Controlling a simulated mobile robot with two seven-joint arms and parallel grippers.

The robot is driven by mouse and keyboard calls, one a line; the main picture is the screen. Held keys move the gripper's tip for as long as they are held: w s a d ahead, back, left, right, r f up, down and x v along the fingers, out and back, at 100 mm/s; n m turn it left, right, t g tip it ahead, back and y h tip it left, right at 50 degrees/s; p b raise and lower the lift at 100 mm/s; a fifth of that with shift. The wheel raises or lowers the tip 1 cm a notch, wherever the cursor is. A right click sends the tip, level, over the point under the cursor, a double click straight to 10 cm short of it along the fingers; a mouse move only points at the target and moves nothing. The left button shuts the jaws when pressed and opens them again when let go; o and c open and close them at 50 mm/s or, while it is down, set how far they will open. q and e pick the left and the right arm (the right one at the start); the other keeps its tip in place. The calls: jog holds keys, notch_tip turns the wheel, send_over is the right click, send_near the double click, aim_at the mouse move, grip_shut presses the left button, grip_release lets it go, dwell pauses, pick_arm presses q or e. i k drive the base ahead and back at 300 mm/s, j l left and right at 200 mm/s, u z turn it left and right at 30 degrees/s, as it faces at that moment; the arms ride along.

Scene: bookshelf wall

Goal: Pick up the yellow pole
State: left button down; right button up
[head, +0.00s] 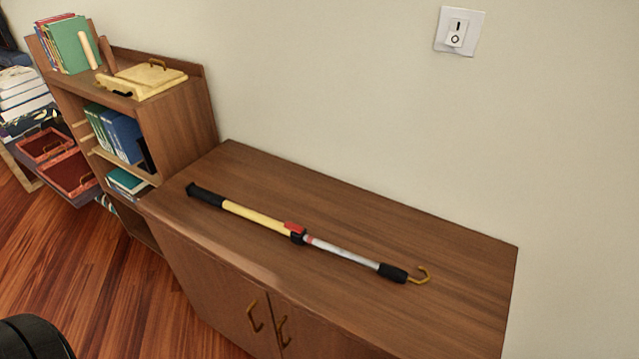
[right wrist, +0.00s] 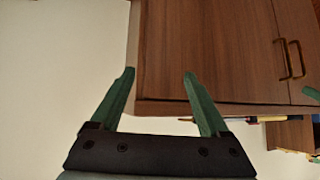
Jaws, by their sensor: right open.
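The yellow pole (head: 258,217) lies on top of the brown cabinet (head: 450,262). It has a black grip at its left end, a red clamp near the middle, a silver section, and a black end with a brass hook at the right. In the right wrist view a thin strip of the pole (right wrist: 268,118) shows past the cabinet top's edge. My right gripper (right wrist: 160,75) is open and empty, in front of the cabinet and apart from the pole. A green tip at that view's right edge looks like a finger of my left gripper (right wrist: 312,93); its jaws are hidden.
A wooden shelf (head: 180,130) with books and a yellow box (head: 140,80) stands against the cabinet's left end. Red trays (head: 70,175) sit further left. A wall with a switch (head: 458,30) rises behind. The cabinet top around the pole is clear.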

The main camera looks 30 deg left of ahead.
aim_at(216, 200)
jog(key=j+u, duration=0.15)
jog(key=j, duration=0.35)
jog(key=i+j+u, duration=0.15)
jog(key=j, duration=0.35)
jog(key=j+u, duration=0.2)
jog(key=j, duration=0.3)
jog(key=i+j+u, duration=0.15)
jog(key=j, duration=0.3)
